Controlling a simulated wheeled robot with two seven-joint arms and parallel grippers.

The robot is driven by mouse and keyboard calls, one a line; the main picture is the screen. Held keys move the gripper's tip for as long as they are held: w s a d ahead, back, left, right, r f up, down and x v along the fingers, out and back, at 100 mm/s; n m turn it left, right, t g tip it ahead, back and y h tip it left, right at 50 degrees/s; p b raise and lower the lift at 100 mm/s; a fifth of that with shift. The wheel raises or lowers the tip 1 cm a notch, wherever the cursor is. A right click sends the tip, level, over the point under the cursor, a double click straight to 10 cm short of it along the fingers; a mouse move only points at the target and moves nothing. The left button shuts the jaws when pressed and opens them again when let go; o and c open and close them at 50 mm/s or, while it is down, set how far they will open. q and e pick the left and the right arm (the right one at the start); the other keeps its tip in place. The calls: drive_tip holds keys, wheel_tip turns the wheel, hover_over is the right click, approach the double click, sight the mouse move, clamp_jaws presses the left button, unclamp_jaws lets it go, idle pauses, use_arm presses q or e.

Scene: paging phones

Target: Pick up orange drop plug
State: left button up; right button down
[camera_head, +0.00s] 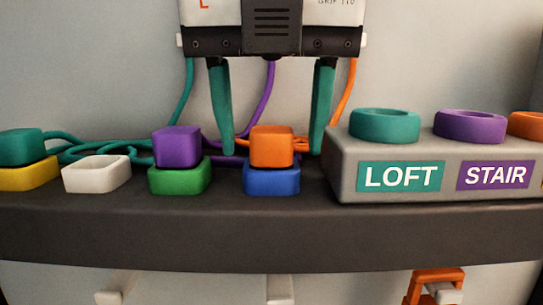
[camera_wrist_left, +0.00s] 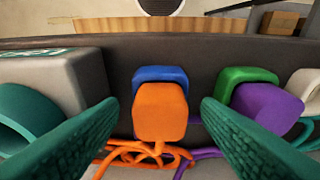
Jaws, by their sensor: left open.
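The orange drop plug (camera_head: 272,146) sits on top of a blue base (camera_head: 271,179) on the dark shelf, in the head view. In the left wrist view the orange plug (camera_wrist_left: 160,110) is in the middle, with the blue base (camera_wrist_left: 160,74) behind it and its orange cord coiled below. My left gripper (camera_head: 270,152) points down with its two teal fingers apart, one on each side of the plug. In the left wrist view the fingers (camera_wrist_left: 158,108) show gaps to the plug on both sides. My right gripper is not in view.
A purple plug (camera_head: 177,146) sits on a green base (camera_head: 179,176) to the left. Farther left are an empty white base (camera_head: 96,174) and a teal plug (camera_head: 21,147) on a yellow base (camera_head: 28,174). A grey box (camera_head: 350,160) labelled LOFT and STAIR stands close on the right.

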sight(273, 130)
use_arm(q)
drive_tip(key=shift+w+f, duration=0.2)
drive_tip(key=shift+f, duration=0.05)
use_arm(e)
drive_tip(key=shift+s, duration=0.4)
use_arm(q)
drive_tip(key=shift+s, duration=0.1)
drive_tip(key=c, duration=1.1)
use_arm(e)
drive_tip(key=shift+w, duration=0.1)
use_arm(q)
drive_tip(key=shift+r, duration=0.15)
